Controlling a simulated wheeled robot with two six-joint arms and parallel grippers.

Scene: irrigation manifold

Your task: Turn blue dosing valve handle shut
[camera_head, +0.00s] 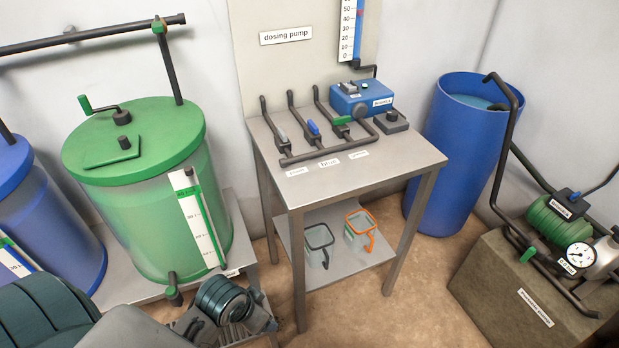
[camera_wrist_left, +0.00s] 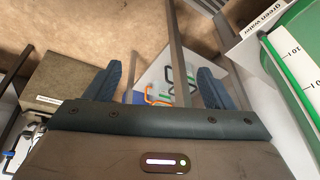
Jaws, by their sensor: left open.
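The blue dosing valve handle (camera_head: 313,127) is on the middle of three dark pipes on the grey table. It is small in the head view and looks roughly in line with its pipe. A grey handle (camera_head: 281,134) is on the pipe to its left, and a green handle (camera_head: 342,120) lies across the pipe to its right. My left gripper (camera_head: 228,320) is low in front of the table, well below and apart from the blue handle. In the left wrist view its two fingers (camera_wrist_left: 159,70) are spread with nothing between them. The blue handle does not show there. My right gripper is not in view.
The table (camera_head: 410,155) also bears a blue dosing pump (camera_head: 362,97). Its lower shelf holds a dark-rimmed jug (camera_head: 318,243) and an orange-rimmed jug (camera_head: 360,228). A green tank (camera_head: 150,225) stands left, a blue barrel (camera_head: 440,150) right. Air above the table front is clear.

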